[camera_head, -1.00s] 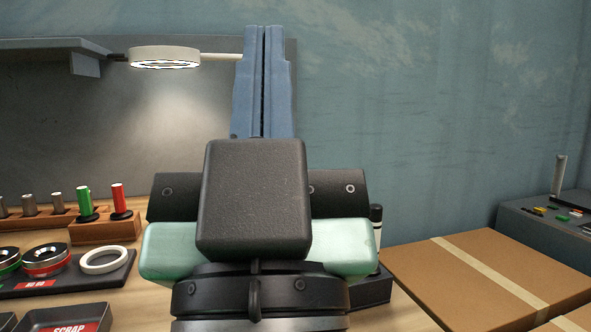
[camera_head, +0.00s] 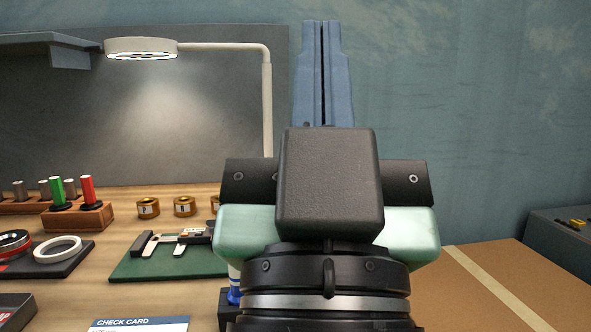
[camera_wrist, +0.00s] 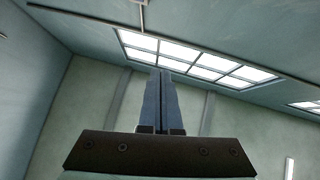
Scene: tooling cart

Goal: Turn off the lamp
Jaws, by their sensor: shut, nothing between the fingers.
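The lamp (camera_head: 141,48) is lit in the head view, upper left. Its round white head glows underneath and throws a bright patch on the grey back panel. Its arm (camera_head: 220,46) runs right and bends down into a white post (camera_head: 267,105). The lamp's base and any switch are hidden behind my gripper and wrist. My gripper (camera_head: 321,24) points up, to the right of the post, with its two blue fingers together and empty. In the wrist view the fingers (camera_wrist: 160,73) point toward the ceiling windows, and no lamp shows there.
A green mat (camera_head: 130,268) with a caliper, brass rings (camera_head: 184,206), a wooden block (camera_head: 75,219) with red and green plugs, and a check card (camera_head: 140,324) lie left of my arm. A cardboard box (camera_head: 500,285) is at right. A grey shelf (camera_head: 45,50) juts out upper left.

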